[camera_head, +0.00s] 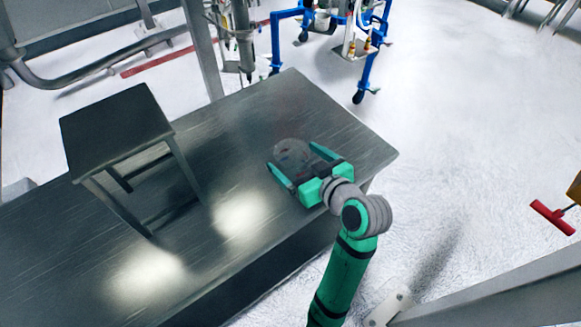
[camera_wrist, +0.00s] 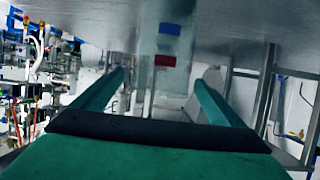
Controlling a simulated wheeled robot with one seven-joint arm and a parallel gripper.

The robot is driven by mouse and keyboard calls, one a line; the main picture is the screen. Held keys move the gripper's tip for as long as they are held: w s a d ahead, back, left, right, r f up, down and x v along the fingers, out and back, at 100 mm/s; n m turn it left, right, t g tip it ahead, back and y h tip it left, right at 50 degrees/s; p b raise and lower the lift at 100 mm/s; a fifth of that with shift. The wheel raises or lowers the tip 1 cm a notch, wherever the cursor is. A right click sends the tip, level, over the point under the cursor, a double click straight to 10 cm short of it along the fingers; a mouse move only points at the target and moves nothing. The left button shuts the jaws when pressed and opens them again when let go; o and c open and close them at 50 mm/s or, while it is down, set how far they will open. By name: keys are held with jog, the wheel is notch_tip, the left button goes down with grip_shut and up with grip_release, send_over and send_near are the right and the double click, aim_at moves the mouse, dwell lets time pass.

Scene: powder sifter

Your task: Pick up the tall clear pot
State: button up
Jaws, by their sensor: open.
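The clear pot (camera_head: 290,150) is a faint, see-through round shape on the dark metal table (camera_head: 240,125), near its right end in the head view. My gripper (camera_head: 293,158) is open, low at the table, with one green finger on each side of the pot. I cannot tell whether either finger touches it. In the wrist view, my gripper (camera_wrist: 159,78) has its fingers spread, with a clear upright form between them that seems to be the pot (camera_wrist: 150,62). Its outline is hard to make out, and its height cannot be judged from the head view.
A dark stool-like stand (camera_head: 115,125) stands on the table to the left. The tabletop between it and my gripper is clear. A blue wheeled frame (camera_head: 368,60) stands on the floor behind the table. A red-handled part (camera_head: 552,217) is at the far right.

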aim_at(283, 149)
jog(key=shift+x, duration=3.1)
jog(key=shift+r, duration=0.15)
jog(key=c, duration=1.5)
